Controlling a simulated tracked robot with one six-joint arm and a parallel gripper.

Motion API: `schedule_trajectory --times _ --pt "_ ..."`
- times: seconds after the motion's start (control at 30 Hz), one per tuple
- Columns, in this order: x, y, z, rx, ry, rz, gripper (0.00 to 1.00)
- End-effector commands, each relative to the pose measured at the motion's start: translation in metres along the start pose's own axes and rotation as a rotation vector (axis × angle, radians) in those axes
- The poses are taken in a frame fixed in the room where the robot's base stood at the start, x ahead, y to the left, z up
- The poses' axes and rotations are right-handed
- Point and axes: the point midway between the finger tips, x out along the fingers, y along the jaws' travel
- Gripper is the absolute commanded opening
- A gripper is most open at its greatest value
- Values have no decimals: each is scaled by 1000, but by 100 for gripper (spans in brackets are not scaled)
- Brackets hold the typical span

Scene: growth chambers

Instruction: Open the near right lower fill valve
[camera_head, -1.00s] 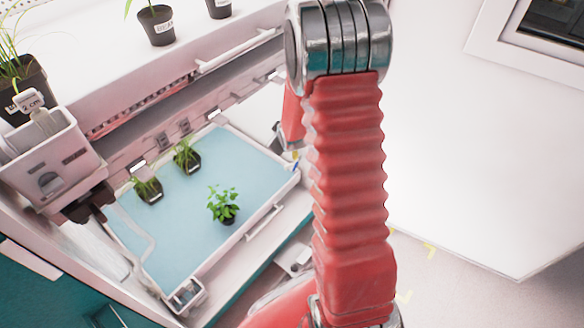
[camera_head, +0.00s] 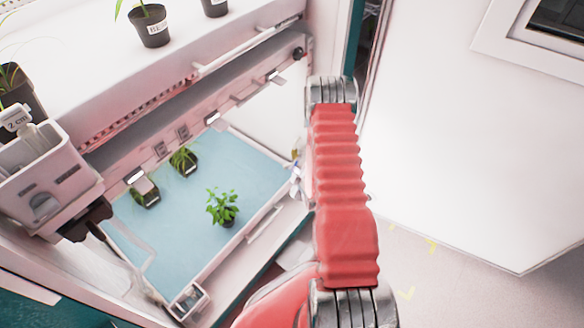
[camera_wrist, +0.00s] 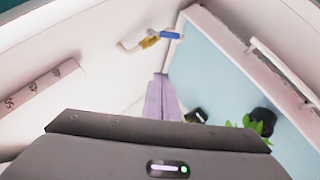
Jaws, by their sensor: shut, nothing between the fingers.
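The fill valve shows in the wrist view as a small brass body (camera_wrist: 149,42) on a white pipe, with a blue lever (camera_wrist: 171,35) pointing right. It sits by the chamber wall near the tray corner. My gripper (camera_wrist: 163,77) is shut and empty, its pale fingers pointing towards the valve and apparently a little short of the lever. In the head view, a small yellowish bit of the valve (camera_head: 295,153) shows just left of my red arm. My gripper is mostly hidden there behind the arm.
A blue tray (camera_head: 255,165) with several potted plants lies left of my arm. A shelf (camera_head: 90,70) with pots is above it. A white holder (camera_head: 40,180) stands at the left. A large white panel (camera_head: 460,130) fills the right.

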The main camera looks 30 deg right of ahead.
Motion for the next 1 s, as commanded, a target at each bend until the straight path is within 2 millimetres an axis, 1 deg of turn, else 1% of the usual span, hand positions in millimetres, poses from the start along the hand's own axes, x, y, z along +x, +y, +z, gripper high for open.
schedule_trajectory --times 0.03,0.1,0.23,0.73,0.87,1.0 --pt "0 -9 9 -3 0 4 0" --pt "1 -16 17 -10 6 13 0" --pt "0 -24 24 -19 13 23 0" --pt "4 -28 22 -25 19 23 0" --pt "12 -28 22 -26 19 23 0" --pt "27 -28 21 -26 20 22 0"
